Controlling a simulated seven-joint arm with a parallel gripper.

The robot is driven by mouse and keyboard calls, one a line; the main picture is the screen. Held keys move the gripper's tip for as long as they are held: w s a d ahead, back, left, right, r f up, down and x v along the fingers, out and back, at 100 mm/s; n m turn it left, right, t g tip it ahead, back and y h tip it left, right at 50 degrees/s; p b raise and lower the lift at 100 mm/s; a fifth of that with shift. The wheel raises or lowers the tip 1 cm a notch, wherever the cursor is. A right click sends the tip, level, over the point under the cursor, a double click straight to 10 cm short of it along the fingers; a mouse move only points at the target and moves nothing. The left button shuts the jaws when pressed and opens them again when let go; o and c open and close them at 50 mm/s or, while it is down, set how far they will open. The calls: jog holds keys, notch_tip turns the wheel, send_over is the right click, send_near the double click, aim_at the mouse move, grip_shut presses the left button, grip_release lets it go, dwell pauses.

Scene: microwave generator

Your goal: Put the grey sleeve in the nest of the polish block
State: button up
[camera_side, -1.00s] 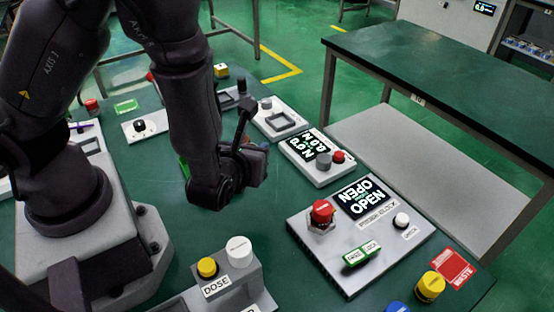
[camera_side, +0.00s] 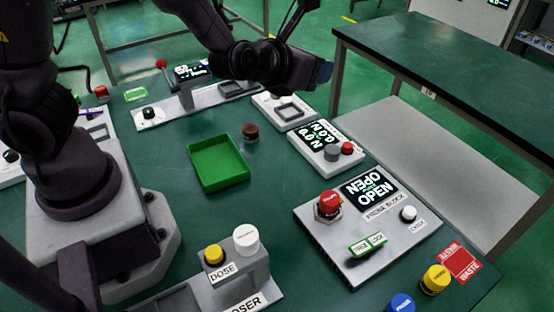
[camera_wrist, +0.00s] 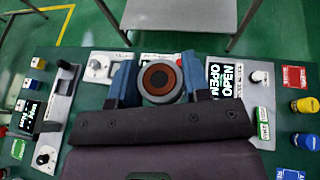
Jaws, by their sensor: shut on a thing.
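My gripper (camera_side: 318,72) is raised over the far side of the table in the side view. In the wrist view its blue fingers (camera_wrist: 161,82) are shut on a round grey sleeve (camera_wrist: 160,92), seen end-on, with an orange-brown ring and a dark centre. The sleeve is not clearly visible in the side view. No readable label marks the polish block. A pale panel with a square dark frame (camera_side: 289,111) lies below and near my gripper in the side view.
An empty green tray (camera_side: 218,165) and a small brown round piece (camera_side: 250,131) are mid-table. A panel with an OPEN display (camera_side: 370,190) and red knob is at right. A doser (camera_side: 240,270) stands in front.

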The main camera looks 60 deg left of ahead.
jog(key=s+f+n+g+y, duration=0.2)
jog(key=s+f+n+y, duration=0.25)
jog(key=s+f, duration=0.55)
jog(key=s+a+f+n+g+y, duration=0.2)
jog(key=s+a+n+g+y, duration=0.3)
jog(key=s+a+n+g, duration=0.1)
jog(key=shift+s+a+f+n+g, duration=0.25)
jog(key=shift+s+n+g, duration=0.15)
jog(key=shift+s+n, duration=0.2)
jog(key=shift+y, duration=0.25)
